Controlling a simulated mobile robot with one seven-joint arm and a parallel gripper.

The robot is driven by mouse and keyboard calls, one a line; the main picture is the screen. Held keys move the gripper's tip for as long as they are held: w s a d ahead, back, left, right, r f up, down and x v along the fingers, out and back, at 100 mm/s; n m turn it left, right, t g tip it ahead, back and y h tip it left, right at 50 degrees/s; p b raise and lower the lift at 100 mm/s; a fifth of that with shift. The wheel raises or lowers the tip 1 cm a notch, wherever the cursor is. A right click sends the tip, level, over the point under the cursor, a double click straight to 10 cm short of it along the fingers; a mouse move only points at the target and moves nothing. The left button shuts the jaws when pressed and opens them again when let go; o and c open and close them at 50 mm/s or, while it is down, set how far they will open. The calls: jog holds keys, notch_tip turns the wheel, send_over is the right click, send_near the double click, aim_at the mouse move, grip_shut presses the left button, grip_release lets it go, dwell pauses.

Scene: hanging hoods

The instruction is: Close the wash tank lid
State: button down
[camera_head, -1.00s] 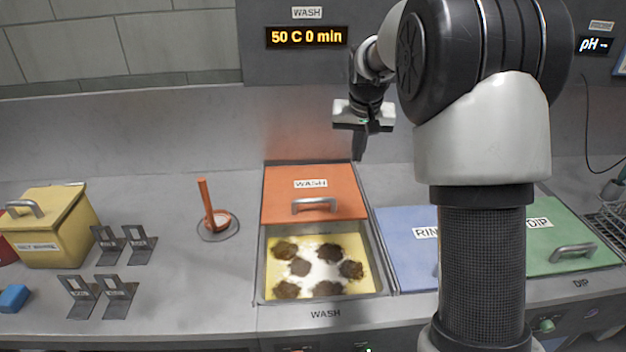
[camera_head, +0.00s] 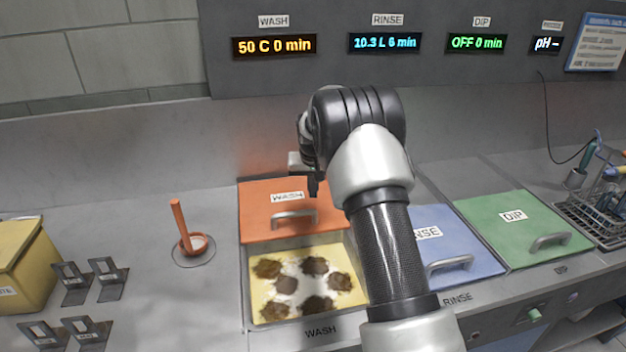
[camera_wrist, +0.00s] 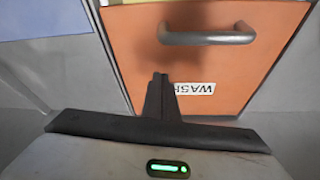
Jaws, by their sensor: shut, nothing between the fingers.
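The orange wash tank lid (camera_head: 258,218) lies slid back behind the open front part of the wash tank (camera_head: 246,290). It also shows in the wrist view (camera_wrist: 265,60). Its metal bar handle (camera_head: 294,217) is near its front edge and shows in the wrist view (camera_wrist: 207,38). The tank's opening shows a yellow-lined inside with several brown clumps in whitish liquid. My gripper (camera_head: 314,188) is shut and empty, above the back right part of the lid. In the wrist view the closed fingertips (camera_wrist: 160,78) point toward the lid beside its WASH label, apart from the handle.
To the right are the closed blue rinse lid (camera_head: 440,245) and green dip lid (camera_head: 515,228). A wire rack (camera_head: 590,213) stands far right. An orange upright handle on a round base (camera_head: 186,235), metal clips (camera_head: 88,282) and a yellow box (camera_head: 25,265) are left.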

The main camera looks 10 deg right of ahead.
jog(key=s, duration=0.3)
jog(key=shift+a+f, duration=0.3)
jog(key=shift+s+a+f, duration=0.1)
jog(key=shift+s+f, duration=0.05)
jog(key=shift+s, duration=0.25)
